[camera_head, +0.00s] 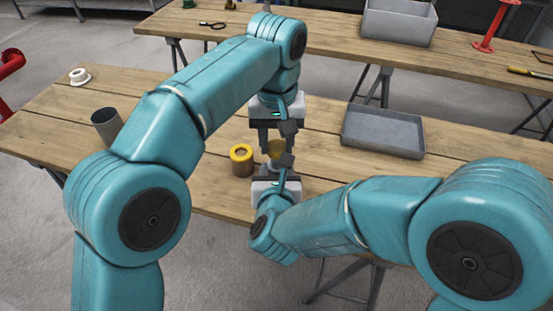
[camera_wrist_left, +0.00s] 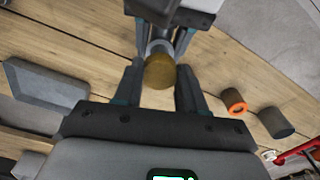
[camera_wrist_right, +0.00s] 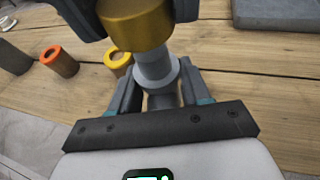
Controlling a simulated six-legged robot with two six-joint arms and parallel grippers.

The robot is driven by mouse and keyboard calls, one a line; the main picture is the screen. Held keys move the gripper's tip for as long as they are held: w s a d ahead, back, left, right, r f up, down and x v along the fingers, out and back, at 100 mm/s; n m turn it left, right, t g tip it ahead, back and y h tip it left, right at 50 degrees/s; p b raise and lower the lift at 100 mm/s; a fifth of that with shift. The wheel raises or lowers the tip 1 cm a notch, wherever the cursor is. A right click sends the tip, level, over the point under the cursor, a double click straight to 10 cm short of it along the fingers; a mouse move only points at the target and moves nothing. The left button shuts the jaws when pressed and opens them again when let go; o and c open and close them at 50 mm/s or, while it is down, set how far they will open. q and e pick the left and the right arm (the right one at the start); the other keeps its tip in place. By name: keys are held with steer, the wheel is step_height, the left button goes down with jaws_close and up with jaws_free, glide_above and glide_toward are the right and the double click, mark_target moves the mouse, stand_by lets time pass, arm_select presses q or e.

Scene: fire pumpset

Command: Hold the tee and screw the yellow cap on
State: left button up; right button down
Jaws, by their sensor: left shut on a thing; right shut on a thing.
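A yellow-gold cap (camera_head: 277,149) sits between my two grippers above the table; it shows in the left wrist view (camera_wrist_left: 160,72) and the right wrist view (camera_wrist_right: 137,22). My left gripper (camera_head: 276,142) is shut on this cap, its fingers on both sides. My right gripper (camera_wrist_right: 158,92) is shut on the grey tee (camera_wrist_right: 157,70), and its fingers show around the lower part. The cap is lined up over the tee's end and appears to meet it. Whether the thread is engaged cannot be seen. The fingers hide much of the tee in the head view.
A second yellow ring-topped part (camera_head: 241,160) stands left of the grippers. An orange-ringed cylinder (camera_wrist_right: 58,58) and a grey cylinder (camera_head: 106,125) stand farther left. A grey tray (camera_head: 383,131) lies to the right. A white flanged part (camera_head: 79,76) is at the far left.

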mark_target(272, 167)
stand_by(0.3)
arm_select(q)
steer(key=shift+f, duration=0.95)
steer(key=shift+f, duration=0.5)
